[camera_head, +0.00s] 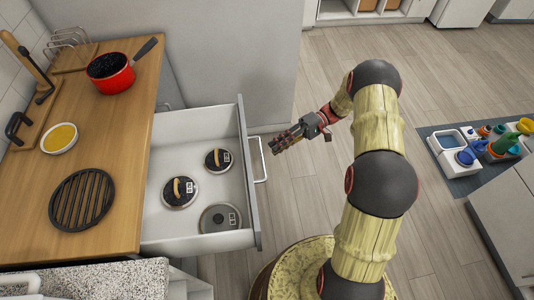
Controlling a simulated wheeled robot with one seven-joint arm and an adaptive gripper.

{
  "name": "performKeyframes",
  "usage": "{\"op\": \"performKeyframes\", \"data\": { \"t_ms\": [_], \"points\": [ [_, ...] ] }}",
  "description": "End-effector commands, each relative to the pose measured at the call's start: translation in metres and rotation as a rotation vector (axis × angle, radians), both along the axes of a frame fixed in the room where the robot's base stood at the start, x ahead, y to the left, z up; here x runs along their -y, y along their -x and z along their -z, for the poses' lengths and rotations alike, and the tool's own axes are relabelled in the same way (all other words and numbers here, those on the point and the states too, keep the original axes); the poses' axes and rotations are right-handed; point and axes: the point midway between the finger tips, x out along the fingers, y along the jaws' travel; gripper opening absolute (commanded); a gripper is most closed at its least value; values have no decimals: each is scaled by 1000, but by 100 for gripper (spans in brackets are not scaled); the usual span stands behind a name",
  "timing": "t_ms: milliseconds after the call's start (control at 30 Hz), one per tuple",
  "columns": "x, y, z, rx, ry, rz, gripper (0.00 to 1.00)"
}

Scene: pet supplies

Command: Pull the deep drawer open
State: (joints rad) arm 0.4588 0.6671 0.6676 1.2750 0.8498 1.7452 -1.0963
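The deep drawer (245,190) is pulled out from under the wooden counter, and its white inside shows. Its bar handle (262,160) is on the outer side of the grey front, facing right. Several round lids do not fill it: two dark ones with wooden handles (180,192) (217,160) and a grey one (220,218) lie on the bottom. My gripper (276,146) is just right of the handle, fingertips pointing left toward it. It appears apart from the handle, though contact is hard to judge. Whether its fingers are open is too small to tell.
On the wooden counter (130,150) are a red pan (110,73), a black round trivet (82,200) and a yellow-filled bowl (59,138). A speckled worktop (110,278) is at the front left. Bottles and tubs (490,145) sit at the right.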

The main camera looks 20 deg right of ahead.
Motion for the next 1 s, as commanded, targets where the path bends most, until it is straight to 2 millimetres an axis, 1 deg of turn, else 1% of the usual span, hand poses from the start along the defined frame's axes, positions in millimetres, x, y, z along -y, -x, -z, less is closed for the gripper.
{"op": "performKeyframes", "data": {
  "t_ms": [33,100,200,300,467,1000],
  "points": [
    [10,-3,-1,2,2,3,18],
    [21,-6,-3,1,0,3,18],
    [34,-10,-6,3,1,0,18],
    [42,-11,-7,0,0,1,18],
    [47,-13,-8,0,1,0,18],
    [47,-13,-9,-14,5,3,18]
  ]
}}
